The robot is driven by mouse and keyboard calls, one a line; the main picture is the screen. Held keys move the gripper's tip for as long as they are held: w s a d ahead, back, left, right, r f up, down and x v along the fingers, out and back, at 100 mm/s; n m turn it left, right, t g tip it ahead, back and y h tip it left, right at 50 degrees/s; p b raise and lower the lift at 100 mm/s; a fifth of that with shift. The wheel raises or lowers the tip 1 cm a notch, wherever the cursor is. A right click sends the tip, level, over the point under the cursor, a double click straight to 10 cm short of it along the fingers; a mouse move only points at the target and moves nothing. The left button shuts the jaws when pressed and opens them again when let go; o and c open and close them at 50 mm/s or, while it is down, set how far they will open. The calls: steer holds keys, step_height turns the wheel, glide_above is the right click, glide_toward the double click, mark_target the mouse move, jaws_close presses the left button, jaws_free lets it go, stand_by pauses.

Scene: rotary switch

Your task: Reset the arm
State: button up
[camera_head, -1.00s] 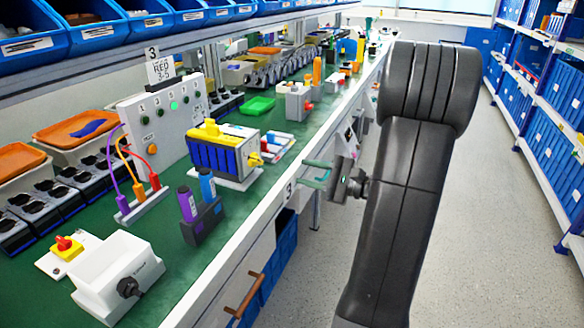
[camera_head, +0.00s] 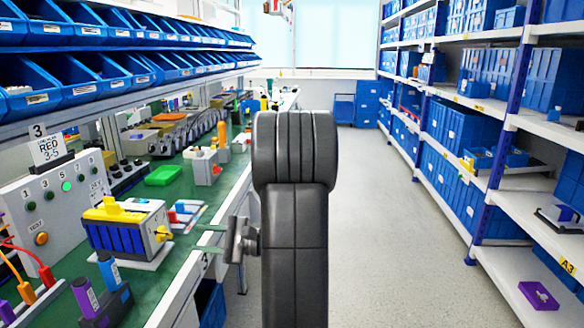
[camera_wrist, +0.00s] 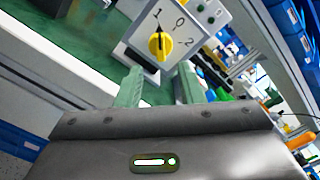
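My gripper (camera_head: 210,238) shows in the head view just off the bench's front edge, held beside my dark arm. In the wrist view its two green fingers (camera_wrist: 160,90) stand apart with nothing between them, so it is open. The rotary switch (camera_wrist: 160,44) is ahead of the fingers in the wrist view: a white panel marked 1, 0 and 2 with a yellow knob. The knob pointer appears near the 0. In the head view a blue and yellow unit with a yellow knob (camera_head: 162,233) stands on the bench, left of my gripper and apart from it.
The green-topped bench (camera_head: 188,260) runs along the left, with a control panel (camera_head: 60,205) and blue and purple cylinders (camera_head: 85,297) on it. Shelves with blue bins (camera_head: 450,150) line the right. The grey floor (camera_head: 370,220) between is clear.

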mark_target(169, 236)
steer(key=a, duration=0.8)
steer(key=shift+w+b, duration=0.25)
steer(key=shift+b, duration=0.1)
steer(key=shift+a+r+p, duration=0.15)
steer(key=shift+p, duration=0.25)
steer(key=shift+m, duration=0.3)
steer(key=shift+f, duration=0.25)
